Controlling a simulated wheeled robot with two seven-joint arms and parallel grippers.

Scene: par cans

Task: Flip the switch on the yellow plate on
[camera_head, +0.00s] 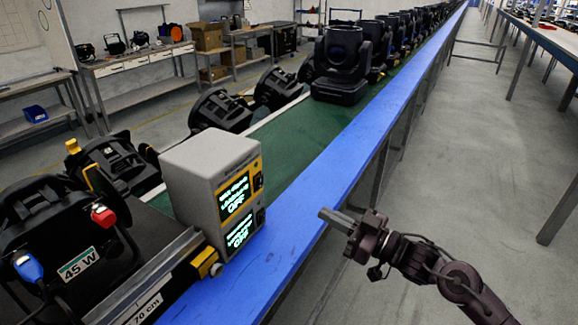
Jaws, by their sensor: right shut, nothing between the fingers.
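A light grey box (194,177) stands at the near end of the bench. Its front has a yellow plate (256,166) on top, with a lit green display reading OFF and a small black switch (258,183) at its right side. A dark plate (239,233) below it also has a display reading OFF and a switch (261,217). My right gripper (338,219) is shut and empty, to the right of the box and apart from it, beyond the blue bench edge. My left gripper is not in view.
A blue rail (318,176) runs along the bench edge between the box and my right gripper. Black par cans (222,111) and stage lights (342,62) line the green belt (268,144). A lamp with a 45 W label (78,263) stands at left.

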